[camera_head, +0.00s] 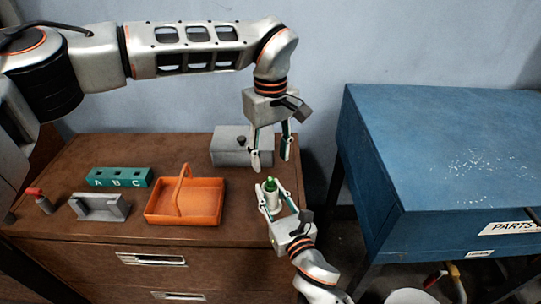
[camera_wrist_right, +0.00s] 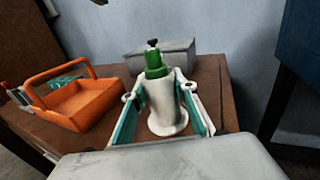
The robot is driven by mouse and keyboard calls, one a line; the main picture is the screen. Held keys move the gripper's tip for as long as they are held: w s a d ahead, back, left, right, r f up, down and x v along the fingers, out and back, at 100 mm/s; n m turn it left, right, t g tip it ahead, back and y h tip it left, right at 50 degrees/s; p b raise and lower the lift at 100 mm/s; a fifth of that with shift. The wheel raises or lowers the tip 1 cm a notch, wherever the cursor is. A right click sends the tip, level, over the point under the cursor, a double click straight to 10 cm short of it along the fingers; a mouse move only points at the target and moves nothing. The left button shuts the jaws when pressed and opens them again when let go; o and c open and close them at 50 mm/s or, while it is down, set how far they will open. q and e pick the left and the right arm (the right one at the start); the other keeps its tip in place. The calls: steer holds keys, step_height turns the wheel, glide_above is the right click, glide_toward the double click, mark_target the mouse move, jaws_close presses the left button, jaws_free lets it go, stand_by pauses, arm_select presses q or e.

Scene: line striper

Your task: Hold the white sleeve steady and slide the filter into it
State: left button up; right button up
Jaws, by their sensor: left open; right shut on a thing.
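The white sleeve (camera_head: 272,203) stands upright near the right edge of the brown cabinet top, its flared base down in the right wrist view (camera_wrist_right: 164,122). My right gripper (camera_head: 271,188) is shut around the sleeve from the front. The green filter (camera_head: 270,184) is upright at the sleeve's mouth; in the right wrist view (camera_wrist_right: 156,64) its upper part sticks out above the rim and its lower end is hidden. My left gripper (camera_head: 271,158) points down just above the filter, fingers apart, with nothing between them.
An orange basket with a handle (camera_head: 206,206) stands left of the sleeve. A grey box with a dark knob (camera_head: 228,149) is behind. A teal lettered block (camera_head: 108,179), a grey bracket (camera_head: 110,207) and a red-topped item (camera_head: 42,200) are farther left. A blue cabinet (camera_head: 440,160) stands at right.

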stand_by(0.4)
steer(key=o, duration=1.2)
steer(key=shift+s, duration=0.15)
